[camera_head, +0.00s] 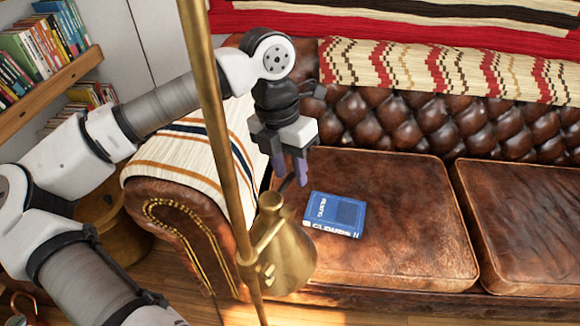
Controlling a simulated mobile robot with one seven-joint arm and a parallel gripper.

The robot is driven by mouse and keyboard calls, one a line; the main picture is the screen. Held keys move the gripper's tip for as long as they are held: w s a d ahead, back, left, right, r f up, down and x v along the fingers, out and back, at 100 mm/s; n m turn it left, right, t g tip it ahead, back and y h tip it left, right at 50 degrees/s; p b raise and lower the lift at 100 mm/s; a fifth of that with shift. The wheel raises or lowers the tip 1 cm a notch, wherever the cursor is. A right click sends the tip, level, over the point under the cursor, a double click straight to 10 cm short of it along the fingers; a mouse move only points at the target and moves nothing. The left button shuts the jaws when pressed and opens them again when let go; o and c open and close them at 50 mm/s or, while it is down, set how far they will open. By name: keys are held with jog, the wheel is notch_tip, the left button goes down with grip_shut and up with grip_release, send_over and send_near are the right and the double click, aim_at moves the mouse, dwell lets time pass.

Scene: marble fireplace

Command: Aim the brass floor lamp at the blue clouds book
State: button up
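The brass floor lamp stands in the foreground, its tall pole (217,125) crossing the view from top to bottom. Its cone-shaped brass shade (290,258) hangs beside the pole, wide end down. The blue clouds book (336,214) lies flat on the left seat cushion, to the right of and beyond the shade. My gripper (290,183) points down just above the shade's top, left of the book. Its two purplish fingers are apart, with no object clearly between them. Whether a fingertip touches the dark piece is unclear.
A brown leather sofa (400,260) fills the right side, with a striped throw over its left arm (185,150). A bookshelf (50,85) is at upper left. A bright light patch (242,314) lies low near the sofa's front. The cushion right of the book is clear.

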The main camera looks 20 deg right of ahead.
jog(key=shift+f, duration=0.15)
jog(key=shift+c, duration=0.3)
grip_shut()
